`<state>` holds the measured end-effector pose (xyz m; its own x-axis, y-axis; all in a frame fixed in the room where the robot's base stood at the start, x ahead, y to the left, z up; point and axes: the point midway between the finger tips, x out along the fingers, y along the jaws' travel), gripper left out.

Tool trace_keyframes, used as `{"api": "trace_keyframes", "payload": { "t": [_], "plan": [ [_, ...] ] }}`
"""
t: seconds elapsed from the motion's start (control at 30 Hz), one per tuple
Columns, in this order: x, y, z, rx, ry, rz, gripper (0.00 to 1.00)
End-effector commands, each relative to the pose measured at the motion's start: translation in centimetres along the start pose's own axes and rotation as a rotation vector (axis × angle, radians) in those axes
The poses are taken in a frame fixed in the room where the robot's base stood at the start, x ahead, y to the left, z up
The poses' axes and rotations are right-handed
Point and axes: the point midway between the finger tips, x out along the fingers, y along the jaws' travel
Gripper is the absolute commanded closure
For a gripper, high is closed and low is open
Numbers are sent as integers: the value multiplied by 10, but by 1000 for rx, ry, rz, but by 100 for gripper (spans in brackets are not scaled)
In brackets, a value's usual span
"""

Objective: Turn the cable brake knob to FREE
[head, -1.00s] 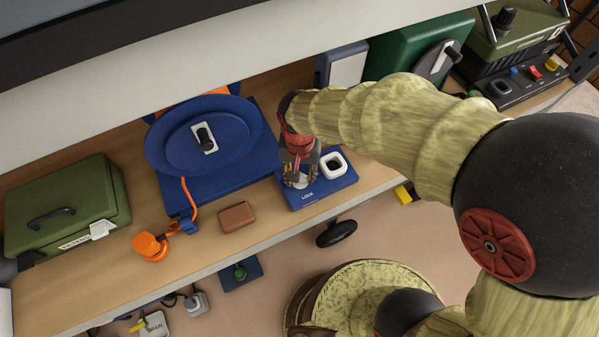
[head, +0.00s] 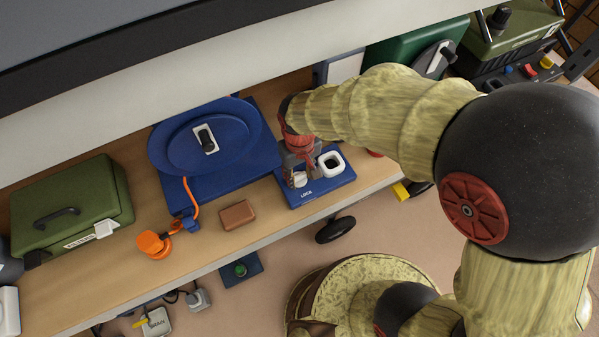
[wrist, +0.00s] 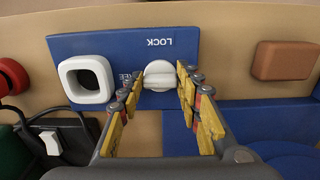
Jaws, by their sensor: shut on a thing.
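The cable brake knob (wrist: 160,72) is a white round knob with a raised bar, on a blue plate (wrist: 212,45). In the wrist view the bar lies roughly crosswise. LOCK is printed upside down above the knob, and a partly hidden label ending in EE stands to its left. My gripper (wrist: 156,84) is shut on the knob, with yellow-padded fingers on its left and right sides. In the head view my gripper (head: 297,171) comes down on the blue plate (head: 323,190), and the knob (head: 300,181) shows partly below the fingers.
A white square ring (wrist: 87,80) stands on the plate beside the knob. In the head view a brown block (head: 237,215), a large blue device (head: 207,140), an orange plug (head: 152,245) and a green case (head: 72,208) stand to the left. The bench's front edge is close.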

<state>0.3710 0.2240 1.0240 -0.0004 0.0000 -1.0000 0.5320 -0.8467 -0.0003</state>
Motion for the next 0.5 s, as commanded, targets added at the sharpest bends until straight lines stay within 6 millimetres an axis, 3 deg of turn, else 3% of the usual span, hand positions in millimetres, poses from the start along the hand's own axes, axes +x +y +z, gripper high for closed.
{"api": "trace_keyframes", "payload": {
  "t": [0.37,0.4,0.5],
  "plan": [
    [0,0,0,-6,1,0,91],
    [0,0,0,-6,1,0,65],
    [0,0,0,-5,1,0,59]
  ]
}}
